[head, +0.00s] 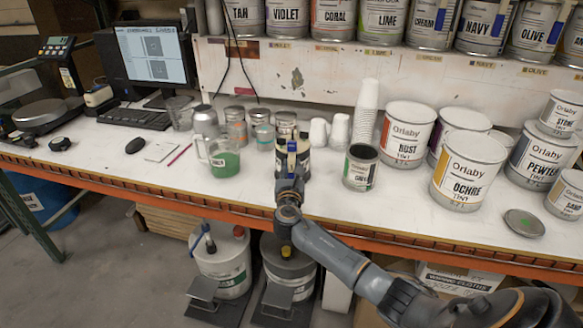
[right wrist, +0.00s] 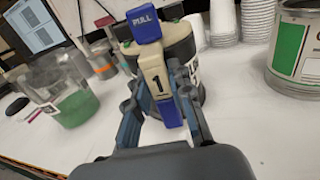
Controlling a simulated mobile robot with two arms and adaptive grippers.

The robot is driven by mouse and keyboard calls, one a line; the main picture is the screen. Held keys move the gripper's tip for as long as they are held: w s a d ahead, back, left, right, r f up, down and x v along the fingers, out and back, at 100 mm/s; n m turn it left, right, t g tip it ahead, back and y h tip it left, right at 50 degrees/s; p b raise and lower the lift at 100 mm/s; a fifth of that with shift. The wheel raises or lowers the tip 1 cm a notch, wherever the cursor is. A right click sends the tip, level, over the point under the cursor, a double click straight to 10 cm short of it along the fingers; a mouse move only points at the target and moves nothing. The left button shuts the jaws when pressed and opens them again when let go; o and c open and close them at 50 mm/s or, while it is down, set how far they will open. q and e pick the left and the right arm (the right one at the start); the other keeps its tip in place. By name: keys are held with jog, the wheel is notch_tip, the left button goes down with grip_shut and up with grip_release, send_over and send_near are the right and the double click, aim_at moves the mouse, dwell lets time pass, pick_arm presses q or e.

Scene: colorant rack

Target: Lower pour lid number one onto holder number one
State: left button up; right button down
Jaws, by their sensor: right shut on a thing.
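Pour lid number one shows in the right wrist view as a beige block marked "1" (right wrist: 157,77) with blue parts, one lettered "PULL" (right wrist: 144,24). My right gripper (right wrist: 162,102) is shut on it, one finger on each side. In the head view the right gripper (head: 291,176) is at the bench's middle, in front of a dark-and-cream can (head: 304,160). That can is directly behind the lid in the wrist view (right wrist: 182,42); whether they touch I cannot tell. I cannot make out holder number one. My left gripper is not in view.
A green-filled jug (head: 224,160) stands left of the gripper, and an open green-labelled can (head: 360,167) stands right. Small jars (head: 236,122) and a cup stack (head: 366,110) are behind. Large tint cans (head: 468,170) crowd the right. The front strip of the bench (head: 400,215) is clear.

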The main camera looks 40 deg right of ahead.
dwell(0.3)
jog(key=c, duration=1.1)
grip_release()
jog(key=shift+f, duration=0.1)
jog(key=shift+s+a, duration=0.35)
jog(key=shift+s, duration=0.1)
jog(key=v, duration=1.1)
